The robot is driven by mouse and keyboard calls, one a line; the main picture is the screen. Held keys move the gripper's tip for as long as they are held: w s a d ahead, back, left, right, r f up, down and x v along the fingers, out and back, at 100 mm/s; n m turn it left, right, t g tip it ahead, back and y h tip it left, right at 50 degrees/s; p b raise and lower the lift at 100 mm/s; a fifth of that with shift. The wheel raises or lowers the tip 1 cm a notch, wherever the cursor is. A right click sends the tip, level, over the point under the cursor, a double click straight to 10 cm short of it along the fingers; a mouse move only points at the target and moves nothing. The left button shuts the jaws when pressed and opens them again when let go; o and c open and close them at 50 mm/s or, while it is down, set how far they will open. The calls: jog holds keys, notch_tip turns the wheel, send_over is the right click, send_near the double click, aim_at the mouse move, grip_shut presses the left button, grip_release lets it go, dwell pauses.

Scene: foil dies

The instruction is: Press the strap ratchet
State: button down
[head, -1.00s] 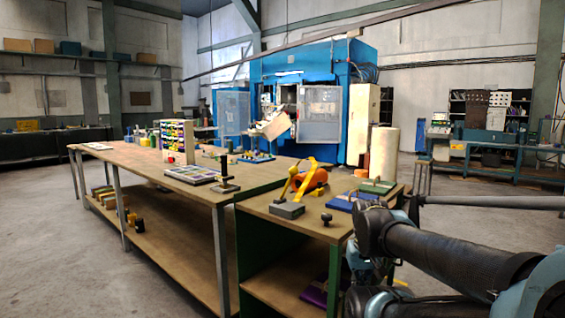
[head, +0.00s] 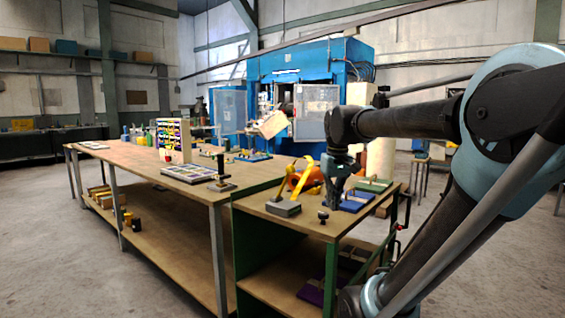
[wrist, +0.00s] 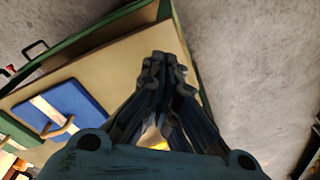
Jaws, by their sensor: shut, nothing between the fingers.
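A yellow strap (head: 303,183) curves beside an orange rounded body (head: 313,178) and a grey block (head: 283,208) on the near bench. I cannot make out a separate ratchet; it may be part of this group. A short black knob (head: 323,215) stands near the bench's front edge. My gripper (head: 334,205) points down over the bench, right of the strap and close to the blue board (head: 355,201). In the wrist view my gripper (wrist: 165,62) is shut and empty above bare wood. A little orange and yellow shows between its links, mostly hidden.
The blue board (wrist: 62,108) carries a tan strip. A green board (head: 376,185) lies behind it. The bench top (wrist: 120,65) has a green edge, with a black handle (wrist: 35,48) beyond it. A black upright tool (head: 221,172) stands on the long table at left.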

jog(key=w+a+r+n+g, duration=0.1)
jog(key=w+a+r+n, duration=0.4)
jog(key=w+a+r, duration=1.3)
jog(key=w+r, duration=0.2)
jog(key=w, duration=0.2)
jog(key=shift+a+r+g, duration=0.2)
jog(key=shift+a+g, duration=0.1)
jog(key=shift+g, duration=0.1)
jog(key=shift+s+f, duration=0.1)
jog(key=s+d+f, duration=0.1)
jog(key=f, duration=0.4)
jog(key=s+d+f, duration=0.1)
jog(key=s+f, duration=0.1)
jog(key=f, duration=0.3)
jog(key=shift+s+d+f, duration=0.25)
jog(key=shift+d+f, duration=0.05)
jog(key=shift+s, duration=0.1)
